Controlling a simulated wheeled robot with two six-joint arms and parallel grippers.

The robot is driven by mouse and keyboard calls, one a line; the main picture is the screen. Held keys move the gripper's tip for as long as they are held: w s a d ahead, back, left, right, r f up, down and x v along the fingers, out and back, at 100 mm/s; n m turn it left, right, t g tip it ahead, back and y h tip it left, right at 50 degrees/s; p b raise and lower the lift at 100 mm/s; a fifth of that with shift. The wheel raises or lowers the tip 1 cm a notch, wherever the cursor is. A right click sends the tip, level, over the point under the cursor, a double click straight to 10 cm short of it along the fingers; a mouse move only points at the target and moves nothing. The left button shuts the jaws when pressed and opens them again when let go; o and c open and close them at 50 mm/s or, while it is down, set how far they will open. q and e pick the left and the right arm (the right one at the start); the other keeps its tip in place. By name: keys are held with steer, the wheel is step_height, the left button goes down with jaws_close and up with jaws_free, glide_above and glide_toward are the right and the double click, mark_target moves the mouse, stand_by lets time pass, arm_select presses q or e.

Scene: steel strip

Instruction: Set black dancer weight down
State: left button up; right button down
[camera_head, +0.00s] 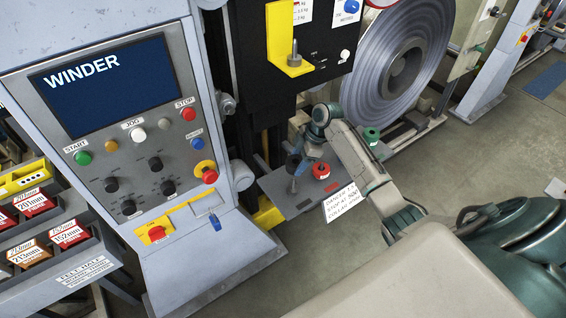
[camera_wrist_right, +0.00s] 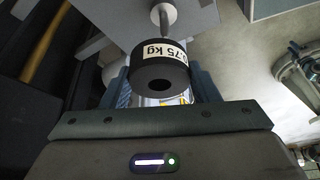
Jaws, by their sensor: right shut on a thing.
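The black dancer weight (camera_head: 293,162) is at my right gripper (camera_head: 303,165), over the grey shelf (camera_head: 282,206) beside the winder. In the right wrist view the black weight (camera_wrist_right: 160,66) is a short cylinder with a central hole and a "0.75 kg" label. The right gripper (camera_wrist_right: 160,88) is shut on it, one finger on each side. A grey peg (camera_wrist_right: 162,14) shows just beyond the weight; I cannot tell whether they touch. My left gripper is not in view.
A red weight (camera_head: 321,170) stands close to the right of the black one. A green weight (camera_head: 371,136) stands farther right. A white notice card (camera_head: 342,203) is at the shelf's front. The winder panel (camera_head: 130,130) rises left; a steel coil (camera_head: 400,65) is behind.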

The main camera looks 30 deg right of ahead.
mark_target(295, 188)
steer(key=shift+s+a+f+n, duration=0.2)
steer(key=shift+a+f+n, duration=0.1)
steer(key=shift+a+f, duration=0.2)
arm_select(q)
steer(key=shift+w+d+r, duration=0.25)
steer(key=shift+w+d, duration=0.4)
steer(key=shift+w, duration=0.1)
arm_select(e)
steer(key=shift+s+d, duration=0.1)
steer(key=shift+d, duration=0.05)
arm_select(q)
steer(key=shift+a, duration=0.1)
arm_select(e)
steer(key=shift+r, duration=0.1)
